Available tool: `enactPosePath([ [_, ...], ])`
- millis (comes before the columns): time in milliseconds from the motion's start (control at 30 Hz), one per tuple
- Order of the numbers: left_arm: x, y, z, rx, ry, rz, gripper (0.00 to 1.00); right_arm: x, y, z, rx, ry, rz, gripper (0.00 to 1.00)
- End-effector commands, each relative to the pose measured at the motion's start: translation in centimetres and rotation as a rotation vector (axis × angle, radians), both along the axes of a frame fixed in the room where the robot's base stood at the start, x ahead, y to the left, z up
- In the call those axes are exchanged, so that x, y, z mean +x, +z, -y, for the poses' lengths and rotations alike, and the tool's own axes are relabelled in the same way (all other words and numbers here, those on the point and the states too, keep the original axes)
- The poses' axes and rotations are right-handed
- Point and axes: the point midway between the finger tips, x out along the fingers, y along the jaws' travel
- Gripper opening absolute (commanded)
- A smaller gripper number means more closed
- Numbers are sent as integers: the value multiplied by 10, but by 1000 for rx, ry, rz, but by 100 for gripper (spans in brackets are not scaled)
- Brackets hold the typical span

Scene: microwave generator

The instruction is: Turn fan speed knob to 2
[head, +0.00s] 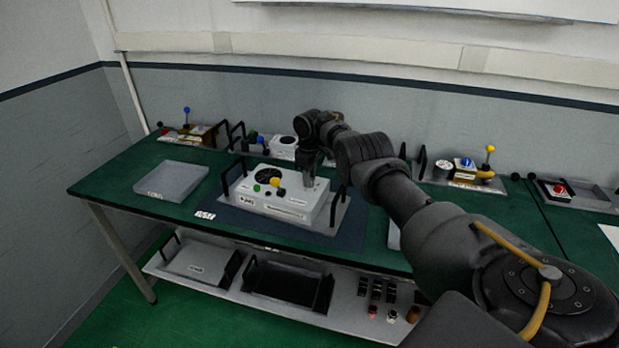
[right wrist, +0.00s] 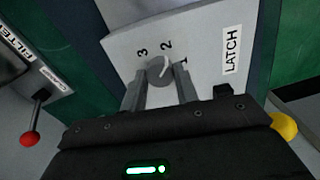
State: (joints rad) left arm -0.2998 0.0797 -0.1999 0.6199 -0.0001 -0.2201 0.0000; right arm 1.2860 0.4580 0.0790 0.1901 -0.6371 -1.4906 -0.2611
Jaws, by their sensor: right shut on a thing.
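The knob (right wrist: 159,71) is a small grey dial on the pale top of a box-shaped unit, with the numbers 3, 2 and 1 around it in the right wrist view. Its light pointer mark faces roughly toward the 2, perhaps slightly to the 1 side. My right gripper (right wrist: 160,83) is shut on the knob, one finger on each side. In the head view my right gripper (head: 309,181) reaches down onto the right part of the white unit (head: 290,207), and my gripper hides the knob there. My left gripper is not in view.
A "LATCH" label (right wrist: 232,49) is beside the numbers. The unit sits in a tray with black handles on a green bench (head: 120,180). A yellow knob (head: 275,182) is close to my gripper.

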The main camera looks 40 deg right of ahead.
Motion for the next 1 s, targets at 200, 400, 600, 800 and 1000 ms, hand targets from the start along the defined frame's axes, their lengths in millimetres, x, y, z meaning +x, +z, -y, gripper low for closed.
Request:
enactPosePath([
  [200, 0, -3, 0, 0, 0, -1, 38, 1, 0, 0, -1, 122, 4, 7],
  [400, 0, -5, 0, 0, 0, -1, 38, 1, 1, 0, 0, 186, 4, 7],
  [600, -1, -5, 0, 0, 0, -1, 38, 1, 1, 0, 0, 211, 4, 7],
  [800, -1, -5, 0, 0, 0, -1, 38, 1, 1, 0, 0, 213, 4, 7],
  [1000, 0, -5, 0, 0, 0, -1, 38, 1, 1, 0, 0, 212, 4, 34],
])
